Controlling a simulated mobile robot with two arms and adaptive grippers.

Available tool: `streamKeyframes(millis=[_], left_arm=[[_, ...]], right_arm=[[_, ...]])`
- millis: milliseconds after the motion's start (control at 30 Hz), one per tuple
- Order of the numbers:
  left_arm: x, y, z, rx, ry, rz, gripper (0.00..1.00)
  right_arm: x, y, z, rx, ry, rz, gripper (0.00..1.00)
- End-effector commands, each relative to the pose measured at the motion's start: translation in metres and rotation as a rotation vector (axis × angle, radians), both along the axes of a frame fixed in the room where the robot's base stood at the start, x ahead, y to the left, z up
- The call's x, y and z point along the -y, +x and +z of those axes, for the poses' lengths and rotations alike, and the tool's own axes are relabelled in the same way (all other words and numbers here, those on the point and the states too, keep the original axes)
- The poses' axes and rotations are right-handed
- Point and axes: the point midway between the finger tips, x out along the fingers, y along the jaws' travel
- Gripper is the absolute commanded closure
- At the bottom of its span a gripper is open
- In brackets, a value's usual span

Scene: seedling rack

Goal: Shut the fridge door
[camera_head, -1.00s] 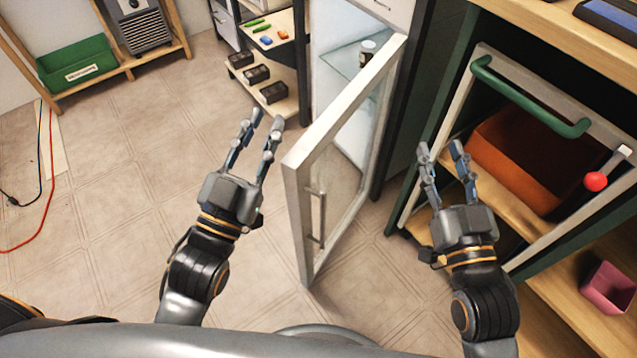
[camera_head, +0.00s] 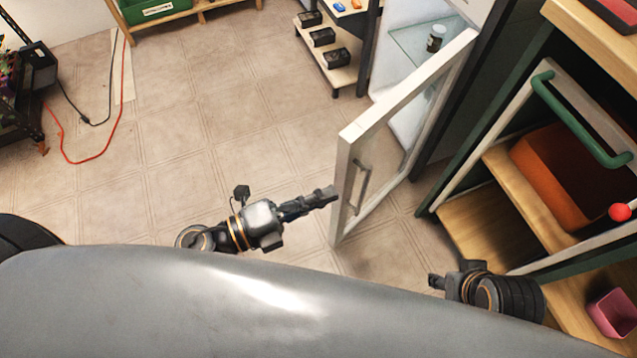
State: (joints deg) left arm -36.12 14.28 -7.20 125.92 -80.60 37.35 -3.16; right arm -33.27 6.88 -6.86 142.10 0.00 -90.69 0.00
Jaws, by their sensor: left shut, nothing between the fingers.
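The fridge door (camera_head: 413,92) stands open, a white frame around a glass pane, swung out toward me. The fridge interior with a glass shelf (camera_head: 410,48) and a small dark jar (camera_head: 436,38) shows behind the door. My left gripper (camera_head: 335,194) is shut and empty, its fingertips at the left side of the door's near edge, low down by the handle. I cannot tell whether they touch it. My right gripper (camera_head: 434,282) is mostly hidden low at the right, and its fingers are hard to make out.
A rack with a green-handled frame (camera_head: 578,125) and an orange bin (camera_head: 562,165) stands right of the fridge. A pink pot (camera_head: 612,312) sits on its lower shelf. Red cable (camera_head: 108,145) lies on the left floor. Tiled floor (camera_head: 220,120) left of the door is clear.

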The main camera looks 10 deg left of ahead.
Motion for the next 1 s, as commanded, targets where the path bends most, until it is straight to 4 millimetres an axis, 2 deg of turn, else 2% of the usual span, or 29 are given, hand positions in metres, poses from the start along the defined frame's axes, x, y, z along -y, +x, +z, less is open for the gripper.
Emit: streamKeyframes(millis=[367, 433, 600, 1000], left_arm=[[0.063, 0.051, 0.003, 0.004, -0.007, 0.003, 1.0], [0.047, 0.057, -0.002, 0.003, 0.0, 0.004, 1.0], [0.031, 0.066, -0.001, 0.001, -0.002, 0.003, 1.0], [0.025, 0.069, 0.001, -0.001, -0.003, 0.002, 1.0]], right_arm=[[0.0, 0.0, 0.003, 0.002, 0.0, 0.0, 0.6], [0.0, 0.0, -0.004, 0.002, 0.0, 0.0, 0.6], [0.0, 0.0, -0.008, 0.001, 0.0, 0.001, 0.6], [0.0, 0.0, -0.009, 0.002, 0.0, 0.001, 0.6]])
